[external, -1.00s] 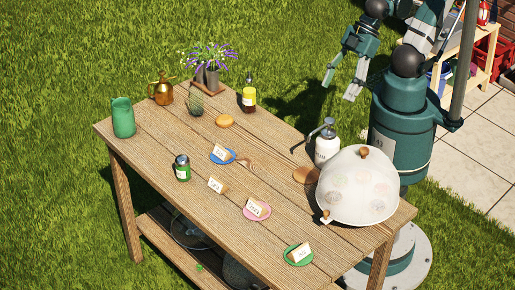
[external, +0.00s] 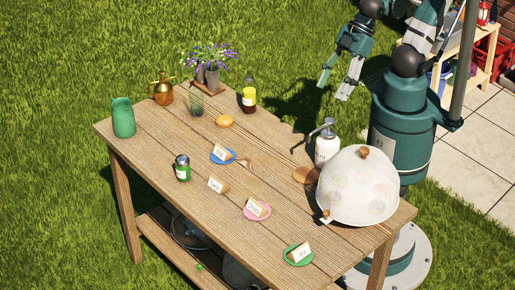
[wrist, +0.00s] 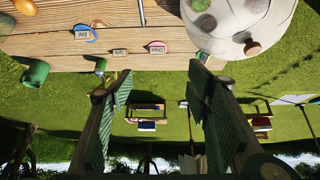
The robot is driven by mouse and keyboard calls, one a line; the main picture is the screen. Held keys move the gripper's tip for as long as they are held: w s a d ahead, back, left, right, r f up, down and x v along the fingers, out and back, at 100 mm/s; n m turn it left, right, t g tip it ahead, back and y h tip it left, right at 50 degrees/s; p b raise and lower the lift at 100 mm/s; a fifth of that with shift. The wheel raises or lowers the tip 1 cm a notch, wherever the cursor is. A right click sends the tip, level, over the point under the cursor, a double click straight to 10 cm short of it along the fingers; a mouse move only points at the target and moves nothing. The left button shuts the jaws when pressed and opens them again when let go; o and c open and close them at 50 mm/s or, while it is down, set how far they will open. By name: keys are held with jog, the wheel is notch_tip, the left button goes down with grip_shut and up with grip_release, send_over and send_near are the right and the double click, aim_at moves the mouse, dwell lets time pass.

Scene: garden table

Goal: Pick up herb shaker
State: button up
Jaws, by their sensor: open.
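The herb shaker, a small green jar with a dark lid and pale label (external: 182,168), stands upright on the left part of the table (external: 150,150) in the external view. What seems to be the same jar shows small near the table edge in the wrist view (wrist: 98,66). My gripper (external: 336,86) is open and empty, high beyond the table's far right side, well away from the shaker. Its two fingers frame lawn in the wrist view (wrist: 160,85).
A white dome (external: 358,188) and a white pump bottle (external: 326,148) stand at the right end. Small card holders on coloured discs, such as a blue one (external: 222,155), are near the shaker. A green jug (external: 122,118) stands at the left corner.

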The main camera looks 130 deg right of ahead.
jog(key=w+d+m+g+h, duration=0.15)
jog(key=w+d, duration=0.35)
jog(key=w, duration=0.6)
jog(key=m+g+h+p, duration=0.1)
jog(key=m+g+h, duration=0.1)
jog(key=m, duration=0.5)
send_over(185, 158)
jog(key=s+a, duration=0.1)
jog(key=a, duration=0.1)
jog(key=f, duration=2.2)
jog(key=shift+s+f, duration=0.2)
jog(key=shift+f, duration=0.1)
jog(key=shift+w+d+f+g+y, duration=0.1)
jog(key=shift+d+f+g+y, duration=0.15)
jog(key=shift+d+f, duration=0.15)
jog(key=shift+f, duration=0.1)
jog(key=shift+x, duration=1.3)
jog(key=shift+f, duration=0.1)
